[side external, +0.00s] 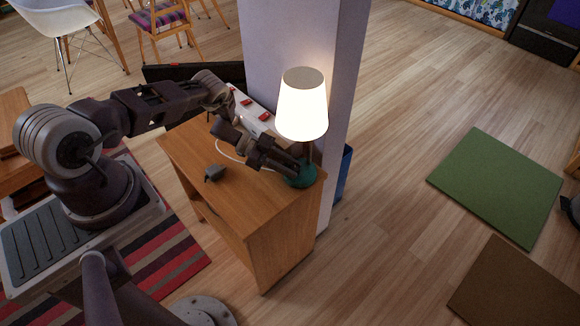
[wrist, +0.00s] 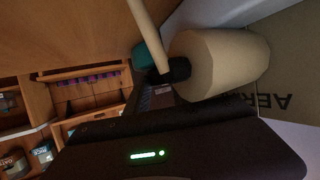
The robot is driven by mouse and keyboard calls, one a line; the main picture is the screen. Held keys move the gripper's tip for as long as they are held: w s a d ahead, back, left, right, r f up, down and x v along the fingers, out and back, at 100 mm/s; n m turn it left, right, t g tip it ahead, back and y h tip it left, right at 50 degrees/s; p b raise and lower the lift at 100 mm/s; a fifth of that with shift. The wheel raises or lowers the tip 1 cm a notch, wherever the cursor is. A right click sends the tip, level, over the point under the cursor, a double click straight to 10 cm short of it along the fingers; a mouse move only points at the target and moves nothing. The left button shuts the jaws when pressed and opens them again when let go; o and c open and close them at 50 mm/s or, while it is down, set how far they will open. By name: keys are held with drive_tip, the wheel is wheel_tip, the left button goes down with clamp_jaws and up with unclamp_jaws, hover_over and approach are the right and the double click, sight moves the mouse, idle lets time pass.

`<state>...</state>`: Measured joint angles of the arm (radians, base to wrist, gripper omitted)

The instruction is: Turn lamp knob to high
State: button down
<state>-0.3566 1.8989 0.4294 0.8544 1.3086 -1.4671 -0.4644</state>
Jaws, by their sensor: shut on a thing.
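The lamp (side external: 302,108) stands at the right end of a wooden cabinet top, with its pale shade glowing. Its teal base (side external: 301,178) sits low, beside my gripper (side external: 293,166). My gripper reaches in from the left under the shade, with its fingers at the base. The fingers are shut on the lamp knob, which they hide. In the wrist view, part of the teal base (wrist: 150,56) shows behind a dark fingertip (wrist: 178,72). A tan cylinder lies close to the camera there; I cannot tell what it is.
The cabinet top (side external: 190,140) carries a small dark block (side external: 214,172), a white cord, and a pale object with red parts (side external: 254,109). A white pillar (side external: 285,35) rises right behind the lamp. Open floor lies to the right, with a green mat (side external: 500,185).

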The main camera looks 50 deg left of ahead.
drive_tip(key=shift+w+r, duration=0.1)
drive_tip(key=c, duration=1.1)
unclamp_jaws()
